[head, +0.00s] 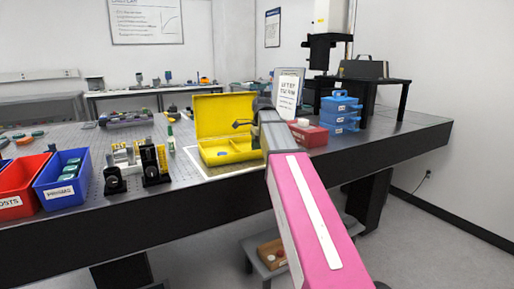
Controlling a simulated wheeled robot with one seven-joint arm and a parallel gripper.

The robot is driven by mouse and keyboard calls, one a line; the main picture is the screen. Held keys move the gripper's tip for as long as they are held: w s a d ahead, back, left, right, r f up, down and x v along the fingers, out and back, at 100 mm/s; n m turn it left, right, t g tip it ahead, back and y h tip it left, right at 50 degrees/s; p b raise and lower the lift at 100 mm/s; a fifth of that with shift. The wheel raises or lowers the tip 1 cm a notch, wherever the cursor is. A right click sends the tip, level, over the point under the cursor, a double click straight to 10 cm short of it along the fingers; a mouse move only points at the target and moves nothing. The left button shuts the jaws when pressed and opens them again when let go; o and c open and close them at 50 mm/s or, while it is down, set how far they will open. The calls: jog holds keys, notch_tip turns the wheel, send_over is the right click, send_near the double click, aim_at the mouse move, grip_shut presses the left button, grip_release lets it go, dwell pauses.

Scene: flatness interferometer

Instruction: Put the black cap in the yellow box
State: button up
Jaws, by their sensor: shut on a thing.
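The yellow box (204,112) stands open on the optical table, its lid raised at the back. A small blue thing (222,153) shows inside it. My gripper (244,124) is over the right part of the box, in front of the raised lid. It is shut on a small dark thing, which looks like the black cap (237,125). The cap appears above the box's tray, apart from its floor. My own arm hides the box's right end, and the fingertips are too small to see clearly.
Black-and-yellow optical mounts (153,163) stand left of the box, with a small green bottle (171,140) between. Blue (78,192) and red (14,200) bins are farther left. A red box (312,136) and stacked blue cases (340,112) stand right, near a sign (287,92).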

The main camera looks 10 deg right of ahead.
jog(key=o, duration=0.9)
jog(key=r, duration=0.4)
jog(key=d+r, duration=0.1)
jog(key=r, duration=0.7)
jog(key=shift+d, duration=0.2)
